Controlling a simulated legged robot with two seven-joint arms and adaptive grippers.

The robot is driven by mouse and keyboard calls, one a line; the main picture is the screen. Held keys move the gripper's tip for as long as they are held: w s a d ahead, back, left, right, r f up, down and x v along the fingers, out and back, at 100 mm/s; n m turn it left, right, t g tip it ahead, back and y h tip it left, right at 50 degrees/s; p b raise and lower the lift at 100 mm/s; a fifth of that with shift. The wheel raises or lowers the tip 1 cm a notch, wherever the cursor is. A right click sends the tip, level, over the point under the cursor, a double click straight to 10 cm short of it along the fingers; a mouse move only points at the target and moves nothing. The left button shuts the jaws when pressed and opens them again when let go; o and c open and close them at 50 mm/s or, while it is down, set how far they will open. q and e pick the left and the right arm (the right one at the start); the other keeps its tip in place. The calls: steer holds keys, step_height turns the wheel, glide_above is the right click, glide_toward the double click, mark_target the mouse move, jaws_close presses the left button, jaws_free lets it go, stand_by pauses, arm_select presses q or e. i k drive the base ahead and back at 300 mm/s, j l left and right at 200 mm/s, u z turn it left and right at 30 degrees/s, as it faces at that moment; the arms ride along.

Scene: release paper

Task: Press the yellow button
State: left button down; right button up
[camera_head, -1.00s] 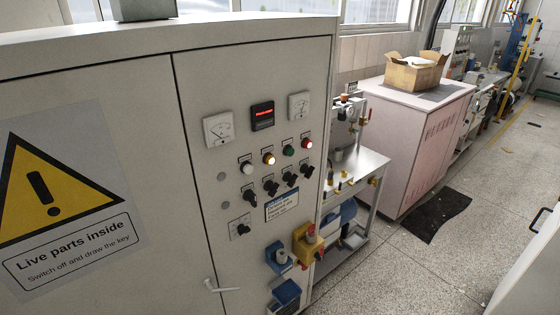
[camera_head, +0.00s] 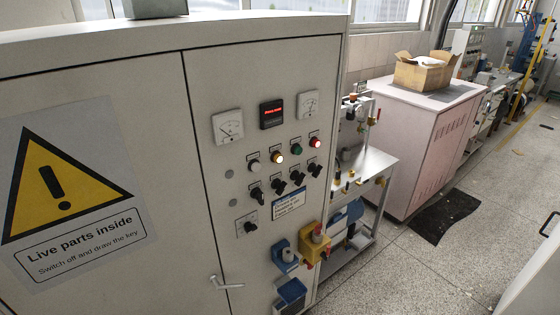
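A grey electrical cabinet (camera_head: 210,180) fills the left and middle of the head view. On its right door is a row of small round buttons or lamps. The yellow button (camera_head: 277,157) is lit and sits second from the left in this row. To its left is a white one (camera_head: 254,165); to its right are a green one (camera_head: 297,149) and a red one (camera_head: 315,142). Neither of my grippers is in view.
Black rotary switches (camera_head: 279,187) lie below the buttons. A yellow box with a red top (camera_head: 315,243) and blue sockets (camera_head: 285,253) stick out lower down. A door handle (camera_head: 226,284) protrudes. A pink cabinet (camera_head: 415,145) carries a cardboard box (camera_head: 424,75).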

mark_target(278, 158)
steer(key=u, duration=0.4)
steer(key=i+l+u, duration=0.1)
steer(key=l+u, duration=0.15)
steer(key=i+l+u, duration=0.1)
steer(key=l+u, duration=0.15)
steer(key=l, duration=0.2)
steer(key=l+u, duration=0.25)
steer(key=i+l, duration=0.1)
steer(key=l, duration=0.55)
steer(key=i+l+u, duration=0.1)
steer(key=l, duration=0.6)
